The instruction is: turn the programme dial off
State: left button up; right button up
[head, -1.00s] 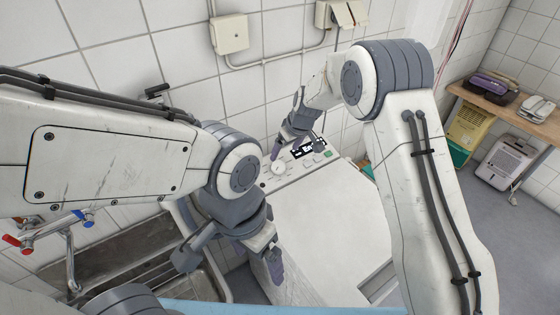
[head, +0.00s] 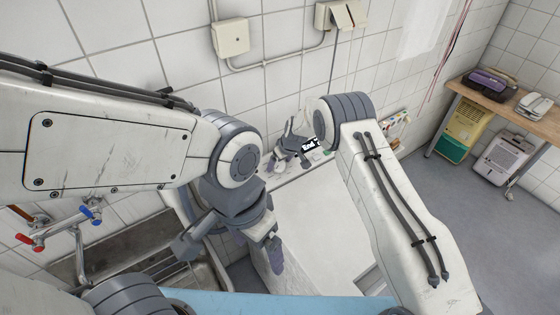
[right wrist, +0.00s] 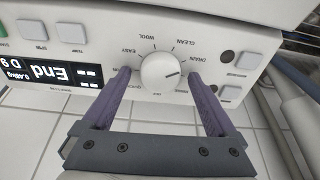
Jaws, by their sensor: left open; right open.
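The programme dial (right wrist: 160,70) is a round white knob on the washing machine's control panel (right wrist: 140,25). In the right wrist view the panel appears upside down; the dark mark on the knob points right, near the DRAIN label, and OFF is printed below the knob. My right gripper (right wrist: 160,92) is open, with one purple finger on each side of the dial; I cannot tell whether they touch it. In the head view the right gripper (head: 286,160) is at the panel and hides the dial. My left gripper (head: 232,250) is open and empty, between sink and machine.
The panel's lit display (right wrist: 50,72) reads End, with push buttons (right wrist: 72,33) beside it. The machine's white top (head: 312,235) is clear. A metal sink (head: 130,250) with taps (head: 65,225) lies at left. A wooden shelf (head: 520,115) stands at right.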

jog(key=c, duration=1.4)
jog(key=shift+o, duration=0.2)
